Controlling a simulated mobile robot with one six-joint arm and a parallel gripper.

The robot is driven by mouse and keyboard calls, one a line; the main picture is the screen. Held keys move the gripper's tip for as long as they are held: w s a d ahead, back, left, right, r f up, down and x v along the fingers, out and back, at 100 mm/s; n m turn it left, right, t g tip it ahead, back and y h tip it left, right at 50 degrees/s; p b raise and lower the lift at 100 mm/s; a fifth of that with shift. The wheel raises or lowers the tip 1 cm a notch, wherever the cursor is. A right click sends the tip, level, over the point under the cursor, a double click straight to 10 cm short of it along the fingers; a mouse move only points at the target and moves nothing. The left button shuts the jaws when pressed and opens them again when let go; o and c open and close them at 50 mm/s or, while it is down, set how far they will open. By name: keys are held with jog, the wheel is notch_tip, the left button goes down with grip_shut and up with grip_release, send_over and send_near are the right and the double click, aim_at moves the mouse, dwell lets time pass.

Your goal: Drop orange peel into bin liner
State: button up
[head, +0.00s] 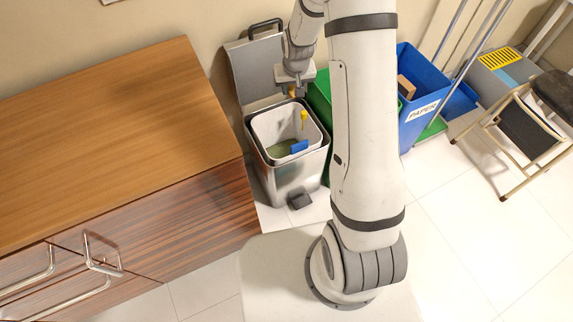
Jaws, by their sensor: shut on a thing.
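The bin liner (262,127) is a pale lining inside an open silver pedal bin (276,184) beside the wooden cabinet. My gripper (291,92) is over the back rim of the bin, pointing down. It is shut on a small orange piece, the orange peel (291,93), of which only a little shows. The peel looks above the liner's opening, near its back edge; the exact height cannot be told.
Inside the liner are a yellow item (304,116), a blue item (299,147) and something greenish. The bin's raised lid (256,72) stands behind. A green bin (320,92) and a blue PAPER bin (421,103) stand right. A wooden cabinet (110,110) fills the left.

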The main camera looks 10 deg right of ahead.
jog(key=s+b+x, duration=0.1)
jog(key=b+x, duration=0.8)
jog(key=x, duration=0.3)
jog(key=shift+d+f+b, duration=0.25)
jog(key=shift+f+b, duration=0.1)
jog(key=shift+w, duration=0.1)
jog(key=o, duration=1)
jog(key=shift+r, duration=0.1)
jog(key=p+v, duration=0.2)
jog(key=v, duration=0.5)
jog(key=shift+r, duration=0.3)
